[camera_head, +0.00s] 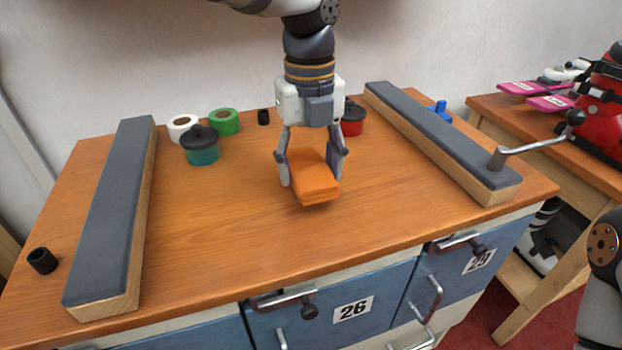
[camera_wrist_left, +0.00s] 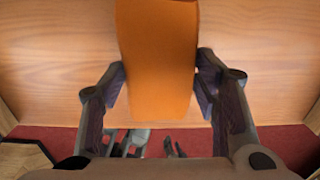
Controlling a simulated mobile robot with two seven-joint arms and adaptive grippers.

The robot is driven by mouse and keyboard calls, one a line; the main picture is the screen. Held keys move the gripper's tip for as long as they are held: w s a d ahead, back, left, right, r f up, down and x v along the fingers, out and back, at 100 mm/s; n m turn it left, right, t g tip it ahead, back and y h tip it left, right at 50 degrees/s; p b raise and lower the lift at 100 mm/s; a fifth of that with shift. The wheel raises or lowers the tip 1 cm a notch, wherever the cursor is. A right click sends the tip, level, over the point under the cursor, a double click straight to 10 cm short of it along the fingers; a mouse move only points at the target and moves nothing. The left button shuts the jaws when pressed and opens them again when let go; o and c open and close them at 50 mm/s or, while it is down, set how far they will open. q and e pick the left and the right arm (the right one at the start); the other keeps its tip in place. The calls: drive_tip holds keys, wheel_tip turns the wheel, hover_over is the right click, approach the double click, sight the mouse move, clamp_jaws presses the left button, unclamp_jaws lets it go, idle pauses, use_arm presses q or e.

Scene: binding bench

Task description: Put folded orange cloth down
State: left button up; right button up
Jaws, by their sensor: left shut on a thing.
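The folded orange cloth (camera_head: 316,184) is a small layered rectangle over the middle of the wooden bench top (camera_head: 215,215). My left gripper (camera_head: 314,168) comes down from above, its two fingers shut on the cloth's sides. In the left wrist view the cloth (camera_wrist_left: 157,55) fills the space between the fingers (camera_wrist_left: 160,88). I cannot tell for sure whether its underside touches the bench. My right gripper is not in view; only part of my right arm shows at the right edge.
Long grey-topped blocks lie at the left (camera_head: 112,215) and right (camera_head: 440,140) of the bench. Bench room around the cloth is clear.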

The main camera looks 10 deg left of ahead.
sight(310, 167)
use_arm(q)
wheel_tip(310, 167, down, 3)
drive_tip(key=shift+w+f, duration=0.15)
drive_tip(key=shift+f, duration=0.2)
drive_tip(key=o, duration=1.1)
